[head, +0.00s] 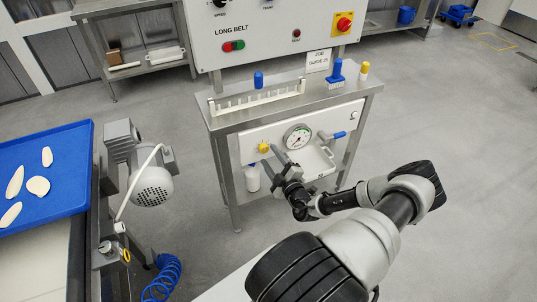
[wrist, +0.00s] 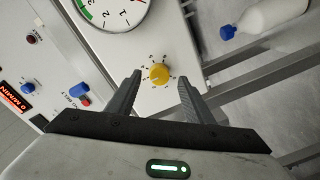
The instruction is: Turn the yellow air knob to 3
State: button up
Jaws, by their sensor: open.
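The yellow air knob (head: 263,148) sits on the white front panel of the steel stand, left of the round gauge (head: 298,136). In the wrist view the yellow knob (wrist: 159,73) lies between and just beyond the fingertips, with a ring of small numbers around it that are too small to read. My gripper (head: 279,160) is open and empty in front of the panel, below and right of the knob. In the wrist view its two fingers (wrist: 160,86) stand apart on either side of the knob, apparently not touching it.
A white rack, blue brush (head: 336,74) and small bottles stand on the top. A motor (head: 150,185) is at left.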

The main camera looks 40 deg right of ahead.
jog(key=s+a+p, duration=0.1)
jog(key=s+a, duration=0.2)
jog(key=s, duration=1.1)
jog(key=shift+s+r+p, duration=0.3)
jog(key=shift+s, duration=0.05)
